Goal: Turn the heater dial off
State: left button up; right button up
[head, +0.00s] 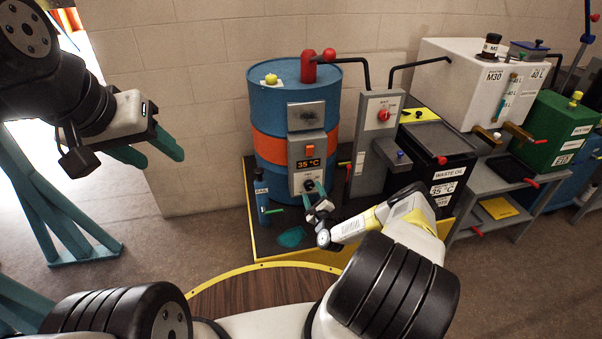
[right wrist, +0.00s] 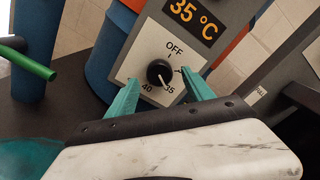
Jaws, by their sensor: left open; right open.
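The heater dial (right wrist: 160,72) is a small black knob on a grey panel, with marks OFF, 35 and 40 around it in the right wrist view. Its white pointer is toward the 35 mark, and the display (right wrist: 195,20) above reads 35 °C. In the head view the heater panel (head: 295,168) is on the front of the blue drum (head: 272,100) with an orange band. My right gripper (right wrist: 163,97) is open, its green fingers on either side below the dial; contact cannot be told. My left gripper (head: 155,150) is open and empty at the upper left.
A grey post with a red knob (head: 384,115) and a black waste oil box (head: 440,160) stand to the right. A white M30 tank (head: 465,80) is beyond.

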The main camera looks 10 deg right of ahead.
aim_at(309, 185)
jog(key=shift+w, duration=1.35)
grip_shut()
